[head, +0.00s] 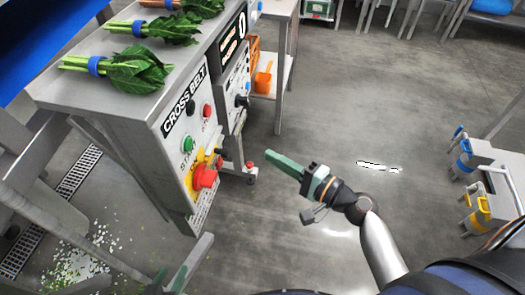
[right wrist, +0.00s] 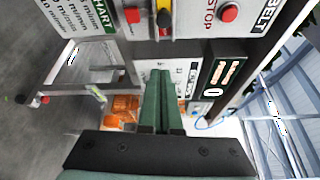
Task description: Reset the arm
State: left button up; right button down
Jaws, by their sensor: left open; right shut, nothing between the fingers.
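My right gripper (head: 272,155) reaches out over the open floor in the head view, to the right of the control panel (head: 190,150) and apart from it. Its green fingers are shut with nothing between them; they also show together in the right wrist view (right wrist: 160,85). My left gripper (head: 172,278) is at the bottom left of the head view, below the panel. Its fingers are spread apart and empty, and its arm is mostly out of view.
Bunches of greens (head: 135,68) with blue bands lie on the steel machine top (head: 60,88). A red mushroom button (head: 205,177) sticks out of the panel. An orange scoop (head: 263,78) is on a shelf behind. The middle floor is clear.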

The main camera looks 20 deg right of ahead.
pick_arm(q)
jog(key=shift+s+a+f, duration=0.1)
jog(key=shift+s+f, duration=0.1)
jog(key=shift+s, duration=0.15)
pick_arm(e)
jog(key=shift+s+d, duration=0.15)
jog(key=shift+s, duration=0.15)
jog(key=s+a+f+n+g+h, duration=0.2)
jog(key=s+f+n+g+h, duration=0.1)
jog(key=s+f+n, duration=0.45)
jog(key=s+a+f+n+g+h, duration=0.3)
jog(key=s+f+n, duration=0.1)
jog(key=f+n, duration=0.55)
pick_arm(q)
jog(key=s+a+r+p, duration=0.1)
jog(key=a+r+p, duration=0.2)
jog(key=r+p, duration=0.7)
jog(key=p, duration=0.3)
jog(key=shift+s+a+n+y, duration=0.25)
jog(key=shift+a+n+y, duration=0.05)
jog(key=shift+n+y, duration=0.1)
pick_arm(e)
jog(key=s+d+r+m, duration=0.1)
jog(key=d+r, duration=0.3)
jog(key=r, duration=0.5)
jog(key=shift+s+r+m+h, duration=0.15)
jog(key=shift+s+m+h, duration=0.15)
jog(key=shift+s, duration=0.15)
pick_arm(q)
jog(key=shift+f, duration=0.1)
